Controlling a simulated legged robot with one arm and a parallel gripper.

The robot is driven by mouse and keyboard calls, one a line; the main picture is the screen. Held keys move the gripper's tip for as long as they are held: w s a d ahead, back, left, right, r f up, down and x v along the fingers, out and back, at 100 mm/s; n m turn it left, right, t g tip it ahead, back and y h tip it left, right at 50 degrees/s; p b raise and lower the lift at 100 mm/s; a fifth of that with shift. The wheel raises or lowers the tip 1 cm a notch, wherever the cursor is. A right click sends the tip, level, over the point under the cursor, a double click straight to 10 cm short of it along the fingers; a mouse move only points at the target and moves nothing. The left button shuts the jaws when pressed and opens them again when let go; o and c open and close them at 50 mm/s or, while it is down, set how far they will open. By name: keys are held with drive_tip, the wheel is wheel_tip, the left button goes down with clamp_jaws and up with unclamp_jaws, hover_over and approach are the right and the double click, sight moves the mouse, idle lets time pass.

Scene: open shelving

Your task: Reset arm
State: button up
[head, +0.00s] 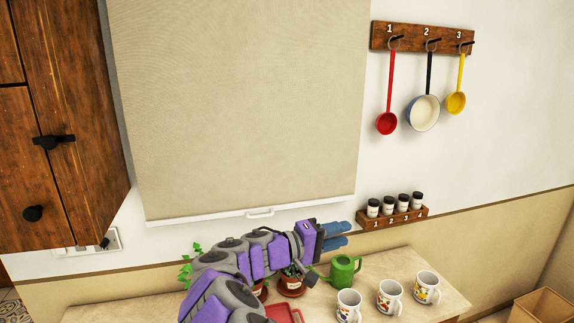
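My arm reaches up from the bottom of the head view, purple and grey, over the counter's left half. My gripper (348,233) is at its end, with blue fingers pointing right. It is in front of the wall, left of the spice rack and above the green watering can (345,271) in the picture. Nothing shows held in it. The fingers lie close together at this angle, and whether they are open or shut is unclear.
The wooden counter (389,264) bears several mugs (389,296), a potted plant (291,284) and a red object (283,313) partly behind my arm. A spice rack (393,218) and hanging ladles (387,123) are on the wall. A wooden cabinet (80,110) stands left; a box (541,306) is lower right.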

drive_tip(key=s+d+r+m+g+y, duration=0.1)
drive_tip(key=s+d+m+g+y, duration=0.3)
drive_tip(key=s+d, duration=0.75)
drive_tip(key=s+d+f+g+y, duration=0.1)
drive_tip(key=s+d+f+g, duration=0.1)
drive_tip(key=s, duration=0.3)
drive_tip(key=s+d+f+g+y, duration=0.1)
drive_tip(key=s+d+f+g, duration=0.1)
drive_tip(key=s, duration=0.3)
drive_tip(key=s+a+f+y, duration=0.5)
drive_tip(key=s+a, duration=0.1)
drive_tip(key=s, duration=0.5)
drive_tip(key=s+a+f+y, duration=0.5)
drive_tip(key=s+a, duration=0.2)
drive_tip(key=s, duration=0.3)
drive_tip(key=shift+s+f+g, duration=0.25)
drive_tip(key=shift+s+g, duration=0.05)
drive_tip(key=shift+s, duration=0.1)
drive_tip(key=shift+n, duration=0.3)
